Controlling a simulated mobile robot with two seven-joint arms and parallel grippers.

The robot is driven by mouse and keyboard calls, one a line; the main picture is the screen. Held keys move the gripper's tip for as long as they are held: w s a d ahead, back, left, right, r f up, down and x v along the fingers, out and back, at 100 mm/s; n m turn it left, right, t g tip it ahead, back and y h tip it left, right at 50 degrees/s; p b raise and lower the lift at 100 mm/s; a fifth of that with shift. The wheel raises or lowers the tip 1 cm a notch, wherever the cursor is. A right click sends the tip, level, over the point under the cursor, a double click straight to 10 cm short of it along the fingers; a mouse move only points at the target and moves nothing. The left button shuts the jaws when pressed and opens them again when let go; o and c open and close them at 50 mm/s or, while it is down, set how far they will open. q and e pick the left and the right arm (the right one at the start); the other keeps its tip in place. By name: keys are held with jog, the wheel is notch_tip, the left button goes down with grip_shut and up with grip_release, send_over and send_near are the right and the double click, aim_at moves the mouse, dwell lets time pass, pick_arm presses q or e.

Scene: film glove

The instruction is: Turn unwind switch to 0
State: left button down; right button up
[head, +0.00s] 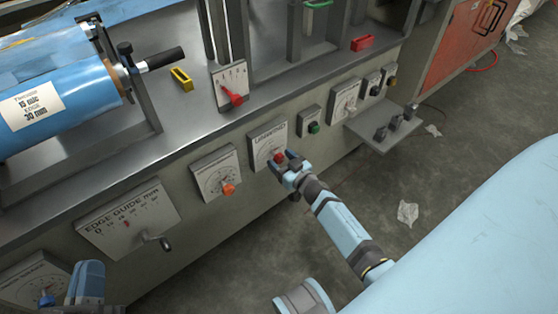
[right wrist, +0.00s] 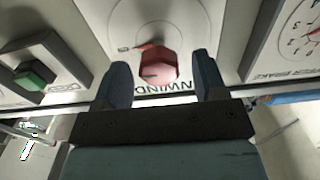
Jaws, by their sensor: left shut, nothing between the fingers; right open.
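The unwind switch is a red knob (right wrist: 157,66) on a pale dial plate marked UNWIND, partly readable in the right wrist view. In that view, its pointer is directed to the left of the picture, near a small mark. The knob also shows in the head view (head: 280,156), on its plate (head: 262,140). My right gripper (right wrist: 160,85) is open, with one blue finger on each side of the knob; I cannot tell whether they touch it. It also shows in the head view (head: 288,164). My left gripper (head: 46,300) is shut and empty at the lower left, by another dial plate.
To the left of the unwind plate are an orange-knobbed dial (head: 216,172) and an edge guide plate with a crank (head: 126,220). To the right are a green button (head: 314,127), another dial (head: 345,100) and a protruding grey shelf (head: 384,127).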

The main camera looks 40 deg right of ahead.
jog(key=shift+w, duration=0.65)
jog(key=c, duration=0.9)
